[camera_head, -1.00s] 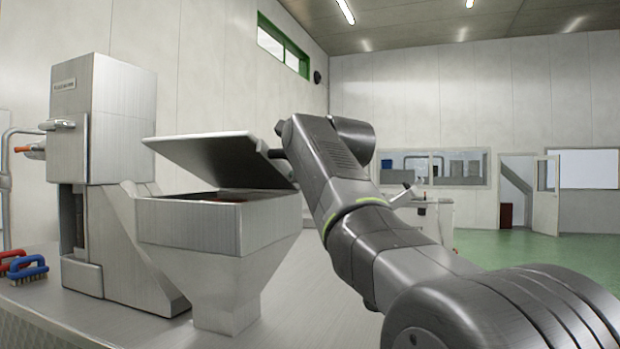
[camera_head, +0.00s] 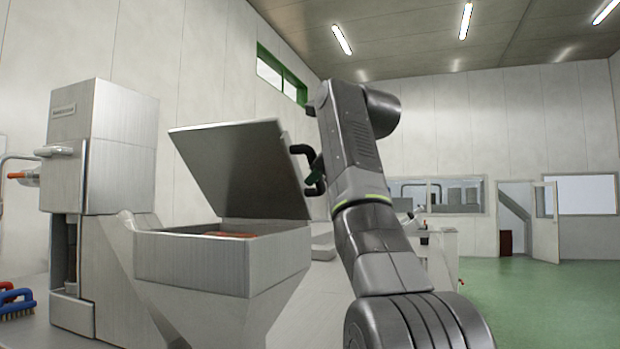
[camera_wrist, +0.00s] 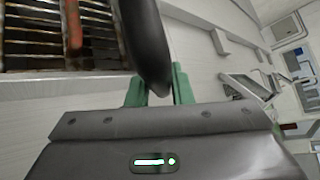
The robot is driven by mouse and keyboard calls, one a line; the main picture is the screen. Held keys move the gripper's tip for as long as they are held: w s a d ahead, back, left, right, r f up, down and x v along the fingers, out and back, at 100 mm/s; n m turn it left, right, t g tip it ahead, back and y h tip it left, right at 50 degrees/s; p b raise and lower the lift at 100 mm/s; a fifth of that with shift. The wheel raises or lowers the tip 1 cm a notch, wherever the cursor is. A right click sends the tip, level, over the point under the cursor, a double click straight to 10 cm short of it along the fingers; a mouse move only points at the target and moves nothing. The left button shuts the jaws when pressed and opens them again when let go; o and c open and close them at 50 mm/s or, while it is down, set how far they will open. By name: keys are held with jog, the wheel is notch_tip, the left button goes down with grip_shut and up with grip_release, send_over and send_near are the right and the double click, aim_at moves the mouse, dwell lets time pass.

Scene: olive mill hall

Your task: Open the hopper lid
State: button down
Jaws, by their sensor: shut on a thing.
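The hopper lid (camera_head: 240,172), a flat grey metal panel, stands steeply tilted up over the hopper (camera_head: 215,262), leaving the hopper mouth uncovered. A dark handle (camera_head: 302,150) is at the lid's right side. My gripper (camera_head: 313,178) is at this handle, partly hidden by the arm. In the wrist view my gripper's green fingers (camera_wrist: 159,86) are shut on the black handle (camera_wrist: 150,45), which runs up out of the picture. The grate (camera_wrist: 60,32) inside the hopper shows at the upper left of that view, with a reddish bar across it.
A tall metal machine housing (camera_head: 105,145) stands left of the hopper. A blue brush (camera_head: 16,304) lies at the bench's left edge. To the right is open green floor (camera_head: 530,300), with a bench and an open door (camera_head: 545,222) farther back.

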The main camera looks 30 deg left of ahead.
jog(key=shift+w+r, duration=0.1)
jog(key=shift+r, duration=0.1)
dwell(0.4)
jog(key=c, duration=1.3)
grip_release()
jog(key=shift+w, duration=0.1)
jog(key=s+d+r+b, duration=0.1)
jog(key=s+d+r, duration=0.1)
jog(key=s+d, duration=0.7)
jog(key=d, duration=0.4)
jog(key=shift+d+b, duration=0.35)
jog(key=shift+d, duration=0.05)
jog(key=shift+s, duration=0.1)
